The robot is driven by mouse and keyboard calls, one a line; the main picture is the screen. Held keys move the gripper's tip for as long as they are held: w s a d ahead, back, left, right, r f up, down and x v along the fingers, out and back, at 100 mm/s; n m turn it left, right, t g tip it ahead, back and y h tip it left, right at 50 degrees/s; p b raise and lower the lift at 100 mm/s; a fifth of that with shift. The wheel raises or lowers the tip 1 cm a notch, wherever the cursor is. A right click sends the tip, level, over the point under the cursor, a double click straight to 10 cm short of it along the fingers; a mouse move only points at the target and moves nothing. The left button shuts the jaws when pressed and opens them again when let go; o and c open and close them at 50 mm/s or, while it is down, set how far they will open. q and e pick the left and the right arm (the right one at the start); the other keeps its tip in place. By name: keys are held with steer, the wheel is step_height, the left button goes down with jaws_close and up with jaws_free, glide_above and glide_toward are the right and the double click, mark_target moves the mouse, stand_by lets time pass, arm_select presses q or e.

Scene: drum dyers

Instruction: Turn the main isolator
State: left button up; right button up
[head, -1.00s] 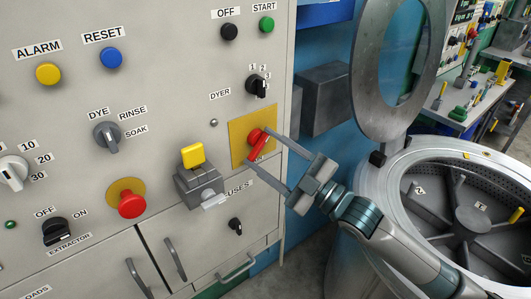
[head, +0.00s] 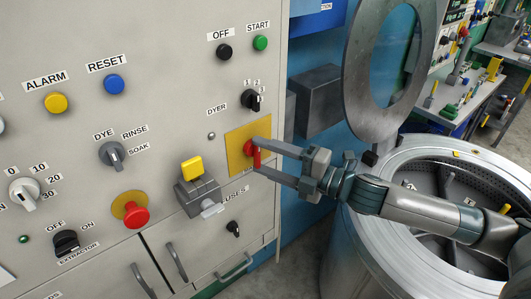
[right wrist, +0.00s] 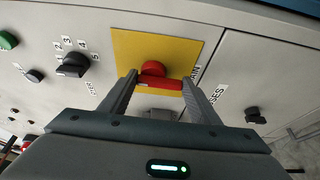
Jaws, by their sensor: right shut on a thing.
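The main isolator is a red rotary handle (head: 251,149) on a yellow plate (head: 236,151) at the right side of the grey panel. In the head view the handle points roughly upright. My right gripper (head: 257,155) comes in from the right, with one finger above and one below the handle, shut on it. In the right wrist view the red handle (right wrist: 154,69) lies between the two fingertips (right wrist: 160,82), in front of the yellow plate (right wrist: 128,48). Part of the label beside the plate is hidden by a finger. My left gripper is in neither view.
A grey box with a yellow top (head: 192,168) sticks out left of the plate. A red mushroom button (head: 135,214) and the dyer selector (head: 253,99) are nearby. An open drum (head: 365,255) with a raised round lid (head: 362,120) stands at the right.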

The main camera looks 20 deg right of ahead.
stand_by(0.4)
steer(key=o, duration=1)
steer(key=shift+o, duration=0.2)
steer(key=shift+f+b+v, duration=0.2)
steer(key=shift+b+v, duration=0.4)
steer(key=shift+v, duration=0.3)
steer(key=b+v, duration=0.5)
steer(key=v, duration=1)
steer(key=shift+d+r, duration=0.25)
steer(key=shift+s, duration=0.15)
